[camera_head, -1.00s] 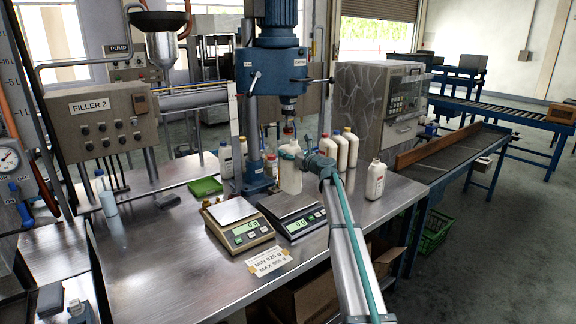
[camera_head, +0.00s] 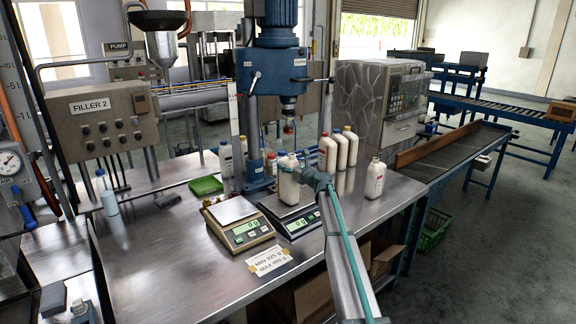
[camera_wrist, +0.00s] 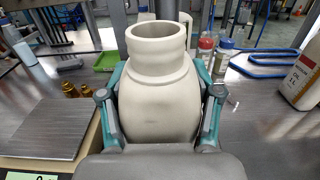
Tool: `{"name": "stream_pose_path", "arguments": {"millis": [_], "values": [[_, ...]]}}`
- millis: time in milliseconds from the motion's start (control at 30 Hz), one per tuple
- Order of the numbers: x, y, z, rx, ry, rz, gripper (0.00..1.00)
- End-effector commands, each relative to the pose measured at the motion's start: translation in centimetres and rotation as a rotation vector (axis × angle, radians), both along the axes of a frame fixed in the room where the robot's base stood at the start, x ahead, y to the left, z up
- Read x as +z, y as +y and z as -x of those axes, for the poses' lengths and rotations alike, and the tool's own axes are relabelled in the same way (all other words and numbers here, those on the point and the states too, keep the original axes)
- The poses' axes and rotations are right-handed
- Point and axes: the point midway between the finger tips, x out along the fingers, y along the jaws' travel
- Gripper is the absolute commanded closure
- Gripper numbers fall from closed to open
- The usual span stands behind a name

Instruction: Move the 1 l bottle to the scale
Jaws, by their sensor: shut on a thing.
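A cream-white bottle (camera_head: 288,187) with an open neck is upright between the fingers of my gripper (camera_head: 302,176). In the wrist view the bottle (camera_wrist: 158,95) fills the middle, with one teal-linked finger (camera_wrist: 158,118) on each side. The bottle is at the plate of the right, dark scale (camera_head: 298,222). I cannot tell whether its base touches the plate. The left, tan scale (camera_head: 239,235) has an empty plate. Its plate (camera_wrist: 45,130) also shows at the left of the wrist view. The right scale's display seems to read zero.
Several filled bottles (camera_head: 328,155) stand behind the bottle to the right, and one more bottle (camera_head: 375,180) stands apart at the right. A blue drill-like column (camera_head: 256,150) rises behind the scales. A weight-limit card (camera_head: 270,261) lies in front.

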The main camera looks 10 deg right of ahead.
Motion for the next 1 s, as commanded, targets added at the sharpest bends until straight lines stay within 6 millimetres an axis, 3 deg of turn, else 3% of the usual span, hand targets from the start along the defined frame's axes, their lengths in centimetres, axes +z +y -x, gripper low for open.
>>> {"name": "stream_pose_path", "arguments": {"millis": [233, 267, 400, 833, 1000], "values": [[-0.1, 0.0, 0.0, 0.000, -0.001, -0.002, 1.00], [-0.3, 0.0, 0.0, 0.000, 0.000, 0.000, 0.35], [-0.2, 0.0, 0.0, 0.000, 0.000, 0.000, 0.12], [0.2, 0.0, 0.0, 0.000, 0.000, 0.000, 0.12], [-0.1, -0.8, 1.4, -0.001, 0.000, 0.000, 0.12]]}}
